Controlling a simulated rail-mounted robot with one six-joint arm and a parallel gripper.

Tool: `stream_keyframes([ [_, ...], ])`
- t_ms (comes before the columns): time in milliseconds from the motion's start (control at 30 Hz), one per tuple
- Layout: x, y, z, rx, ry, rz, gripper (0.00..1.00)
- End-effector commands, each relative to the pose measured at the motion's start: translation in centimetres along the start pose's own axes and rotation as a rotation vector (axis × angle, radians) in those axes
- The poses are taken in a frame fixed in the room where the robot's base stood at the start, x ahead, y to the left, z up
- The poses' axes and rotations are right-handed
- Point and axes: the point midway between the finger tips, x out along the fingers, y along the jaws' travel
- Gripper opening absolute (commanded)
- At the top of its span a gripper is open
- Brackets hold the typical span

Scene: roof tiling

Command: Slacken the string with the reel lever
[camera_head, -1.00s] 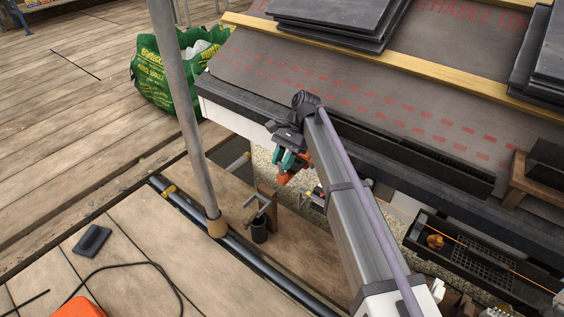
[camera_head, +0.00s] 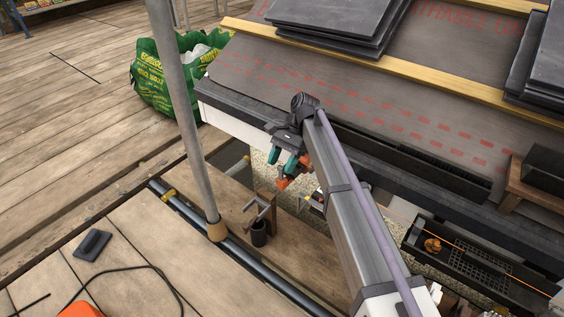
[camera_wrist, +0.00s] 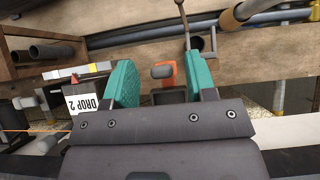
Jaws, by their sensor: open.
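My gripper (camera_head: 287,164) hangs open with its two teal fingers over the eaves edge, pointing down. In the wrist view my open gripper (camera_wrist: 162,76) has an orange body (camera_wrist: 169,66) with a grey rounded knob (camera_wrist: 161,72) showing between its fingers. This may be the reel and its lever; I cannot tell for sure. The fingers appear apart from the knob. The orange part (camera_head: 283,184) shows just below the fingers in the head view. An orange string (camera_head: 525,284) runs across the black tray at lower right; it also shows at the left of the wrist view (camera_wrist: 14,131).
A metal pole (camera_head: 181,110) stands left of my gripper. A small dark cup (camera_head: 259,234) sits on the boards below. Slate stacks (camera_head: 335,25) lie on the roof. A "DROP 2" label (camera_wrist: 88,103) is left of the fingers. A black tray (camera_head: 480,262) is at lower right.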

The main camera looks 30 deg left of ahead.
Motion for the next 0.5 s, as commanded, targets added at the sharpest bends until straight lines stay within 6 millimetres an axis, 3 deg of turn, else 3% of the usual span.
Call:
stream_keyframes([
  [33, -1.5, 0.0, 1.2, 0.0, 0.0, 0.0, 0.51],
  [300, -6.4, 0.0, 5.1, 0.0, 0.0, 0.0, 0.51],
  [500, -7.0, 0.0, 5.5, 0.0, 0.0, 0.0, 0.51],
])
